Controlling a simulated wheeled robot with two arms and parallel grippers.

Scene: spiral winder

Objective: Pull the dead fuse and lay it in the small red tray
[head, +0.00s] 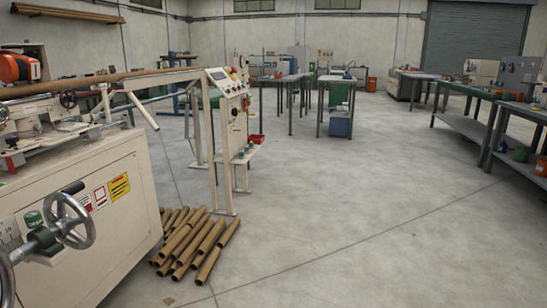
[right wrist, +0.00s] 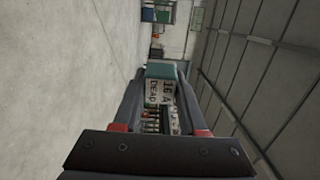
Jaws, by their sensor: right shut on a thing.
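The dead fuse (right wrist: 158,92) is between the fingers of my right gripper (right wrist: 161,80) in the right wrist view. It has a teal end and a pale label reading "DEAD" and "16 A". The gripper is shut on it, and blurred floor and wall lie behind. In the head view a small red tray (head: 257,139) sits at the back of a small shelf (head: 244,157) beside the control panel stand (head: 228,110). Neither of my grippers shows in the head view.
Small green items stand on the shelf. A winder machine (head: 75,215) with a handwheel (head: 75,220) fills the left. Cardboard tubes (head: 195,240) lie piled on the floor before the stand. Workbenches (head: 470,125) line the right. The middle floor is clear.

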